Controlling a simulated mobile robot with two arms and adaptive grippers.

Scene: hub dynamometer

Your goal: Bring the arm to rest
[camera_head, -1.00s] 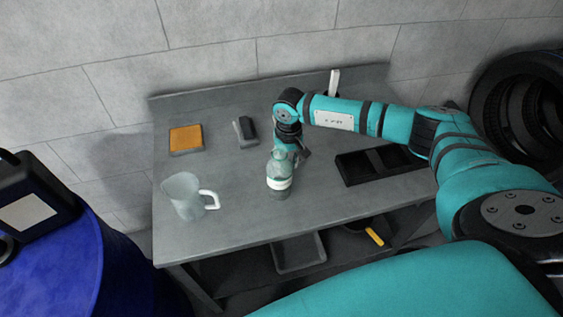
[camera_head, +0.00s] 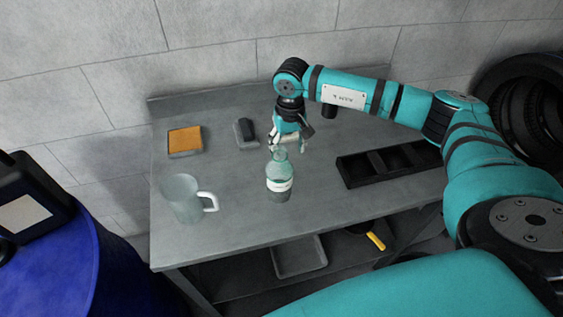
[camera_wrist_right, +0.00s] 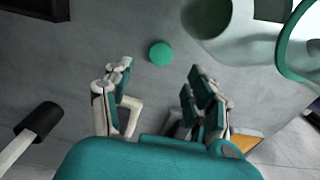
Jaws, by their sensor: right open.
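My right arm reaches in from the right in the head view. Its gripper (camera_head: 287,145) hangs just behind and above a clear greenish bottle (camera_head: 279,184) with a white band, which stands upright on the grey workbench (camera_head: 240,215). In the right wrist view the two fingers (camera_wrist_right: 163,100) are spread wide with nothing between them. A small round green disc (camera_wrist_right: 160,53) lies on the bench just beyond the fingertips. Clear glassware (camera_wrist_right: 245,45) shows at upper right there; I cannot tell its parts apart. My left gripper is not in view.
A clear jug (camera_head: 184,198) with a white handle stands at the bench's left. An orange-topped block (camera_head: 185,141) and a dark-topped block (camera_head: 245,132) lie behind. A black compartment tray (camera_head: 390,163) is at right. A blue drum (camera_head: 50,265) and tyres (camera_head: 525,105) flank the bench.

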